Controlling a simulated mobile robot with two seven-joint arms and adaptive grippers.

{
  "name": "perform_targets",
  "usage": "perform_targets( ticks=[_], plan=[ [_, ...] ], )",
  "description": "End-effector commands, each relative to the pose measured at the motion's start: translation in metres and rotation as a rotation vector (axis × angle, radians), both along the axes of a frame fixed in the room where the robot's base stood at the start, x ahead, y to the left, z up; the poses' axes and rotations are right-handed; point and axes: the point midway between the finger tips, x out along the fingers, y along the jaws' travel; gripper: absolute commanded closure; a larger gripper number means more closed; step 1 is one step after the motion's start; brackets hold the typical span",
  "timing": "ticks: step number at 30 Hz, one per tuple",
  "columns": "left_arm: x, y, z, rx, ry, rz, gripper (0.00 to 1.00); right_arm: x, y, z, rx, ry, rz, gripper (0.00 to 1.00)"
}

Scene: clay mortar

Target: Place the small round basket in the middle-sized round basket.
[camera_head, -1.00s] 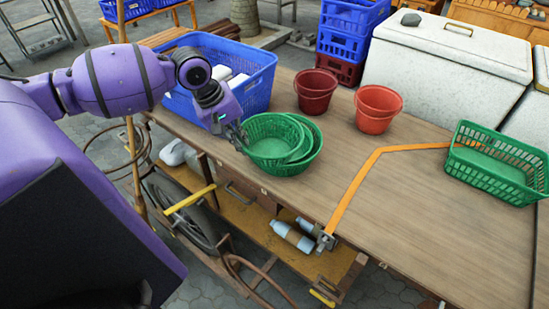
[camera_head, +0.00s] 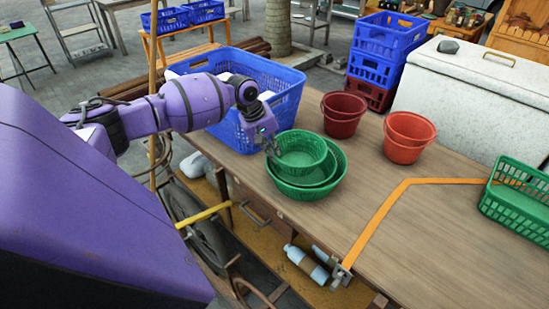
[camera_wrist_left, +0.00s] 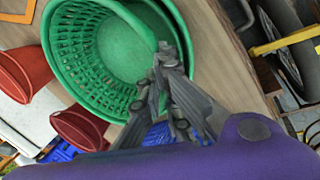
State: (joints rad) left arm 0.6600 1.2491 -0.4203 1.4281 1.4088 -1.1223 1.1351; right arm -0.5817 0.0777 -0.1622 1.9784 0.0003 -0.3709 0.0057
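The small round basket (camera_head: 300,146) is green and sits at the top of a nested green stack on the table, at or just inside the mouth of the basket below. The middle-sized round basket (camera_head: 318,178) shows as a green rim under it, within a wider green outer basket (camera_head: 340,177). My left gripper (camera_head: 271,146) is at the left rim of the small basket. In the left wrist view its fingers (camera_wrist_left: 166,62) are close together across a green rim, and appear shut on it. How deep the small basket sits is hidden. My right gripper is not in view.
A large blue crate (camera_head: 284,84) stands close behind my left gripper. A dark red bucket (camera_head: 343,116) and a lighter red bucket (camera_head: 408,138) stand right of the baskets. A green rectangular basket (camera_head: 518,204) is at the far right. The table front (camera_head: 360,215) is mostly clear.

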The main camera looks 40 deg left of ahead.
Motion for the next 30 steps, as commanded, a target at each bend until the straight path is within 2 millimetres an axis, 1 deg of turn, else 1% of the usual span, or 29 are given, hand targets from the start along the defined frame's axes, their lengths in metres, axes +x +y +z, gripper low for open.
perform_targets(
  ticks=[1,3,6,14,25,29,30],
  plan=[
    [0.000,0.000,-0.009,-0.002,0.003,0.000,1.00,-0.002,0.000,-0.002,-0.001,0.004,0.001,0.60],
    [0.000,0.000,-0.020,-0.002,0.004,0.000,1.00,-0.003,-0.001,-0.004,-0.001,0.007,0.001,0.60],
    [0.000,0.000,-0.031,-0.001,0.002,0.002,1.00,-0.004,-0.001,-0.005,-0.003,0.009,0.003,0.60],
    [0.000,0.000,-0.031,0.000,0.000,0.000,1.00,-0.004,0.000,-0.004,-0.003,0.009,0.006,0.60],
    [0.000,0.000,-0.042,-0.001,0.001,0.000,1.00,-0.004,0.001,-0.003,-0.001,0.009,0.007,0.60],
    [0.000,0.000,-0.043,0.001,0.001,0.000,1.00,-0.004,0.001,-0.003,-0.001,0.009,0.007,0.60],
    [0.000,0.000,-0.044,0.000,0.001,0.000,0.92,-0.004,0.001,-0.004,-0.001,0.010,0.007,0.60]
  ],
)
